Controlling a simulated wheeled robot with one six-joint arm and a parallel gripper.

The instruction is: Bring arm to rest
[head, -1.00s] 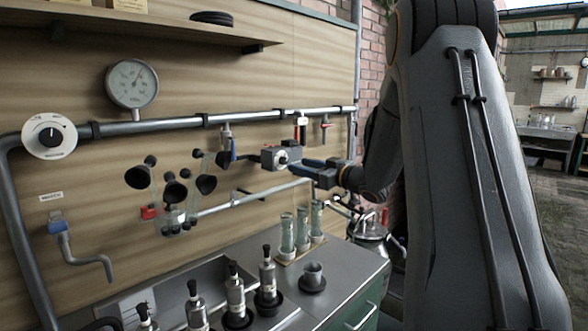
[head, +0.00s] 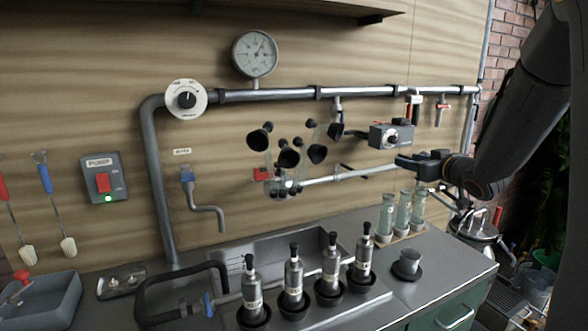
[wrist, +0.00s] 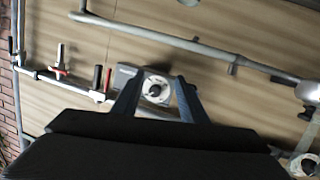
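My arm comes in from the right in the head view, its forearm slanting down to the wrist. My gripper (head: 402,160) is beside and slightly below a grey box with a round knob (head: 391,137) on the pipe wall. In the wrist view the two blue fingers of my gripper (wrist: 160,82) stand apart with nothing held between them. The knob box (wrist: 156,89) shows beyond and between the fingers. Whether the fingers touch the box cannot be told.
A pipe (head: 290,93) with a gauge (head: 255,54) runs along the wooden wall. Black-cupped glassware (head: 289,158) hangs left of my gripper. Several pump bottles (head: 294,278) and glass tubes (head: 403,210) stand on the counter (head: 440,268) below. A metal can (head: 478,226) is at the right.

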